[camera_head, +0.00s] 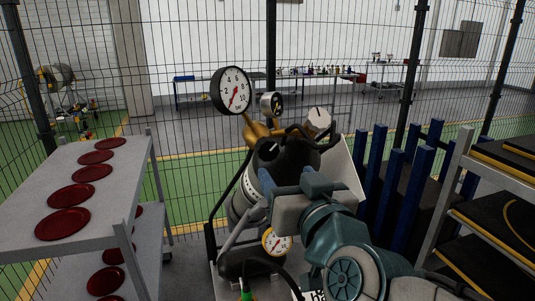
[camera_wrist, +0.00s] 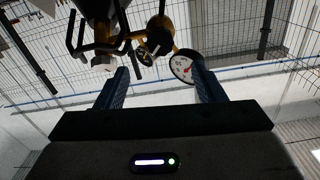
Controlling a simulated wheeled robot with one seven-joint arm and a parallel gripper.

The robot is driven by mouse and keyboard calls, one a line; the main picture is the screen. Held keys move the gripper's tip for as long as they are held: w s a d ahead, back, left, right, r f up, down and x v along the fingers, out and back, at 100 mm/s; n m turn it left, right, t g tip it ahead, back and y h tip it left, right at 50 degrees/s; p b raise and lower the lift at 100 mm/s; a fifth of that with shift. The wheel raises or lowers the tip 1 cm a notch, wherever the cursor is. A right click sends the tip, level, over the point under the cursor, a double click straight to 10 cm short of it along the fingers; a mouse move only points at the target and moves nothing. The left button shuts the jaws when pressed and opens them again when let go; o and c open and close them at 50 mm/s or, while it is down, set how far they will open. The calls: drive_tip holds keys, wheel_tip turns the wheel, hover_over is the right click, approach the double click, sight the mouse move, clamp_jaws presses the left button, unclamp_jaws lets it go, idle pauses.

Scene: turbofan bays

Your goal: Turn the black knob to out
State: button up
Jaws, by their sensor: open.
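A black knob (camera_head: 269,150) with a pale mark sits on the brass and dark machine in the middle of the head view. I cannot make out which setting its mark points to. My gripper (camera_head: 288,181) is in front of and below the knob in that view, apart from it and empty. In the wrist view, which is upside down, the gripper (camera_wrist: 159,70) shows two blue fingers spread wide with nothing between them.
A large dial gauge (camera_head: 232,91), a small gauge (camera_head: 271,104) and a beige knob (camera_head: 317,120) crowd the machine's top. The large gauge (camera_wrist: 182,68) also shows beyond my fingers. A shelf with red plates (camera_head: 93,173) stands left, blue posts (camera_head: 397,180) right, a wire fence behind.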

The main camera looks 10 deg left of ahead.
sight(269, 152)
drive_tip(key=b+x, duration=0.2)
drive_tip(key=x, duration=1)
drive_tip(key=shift+a+b, duration=0.1)
drive_tip(key=shift+b, duration=0.2)
drive_tip(key=c, duration=1)
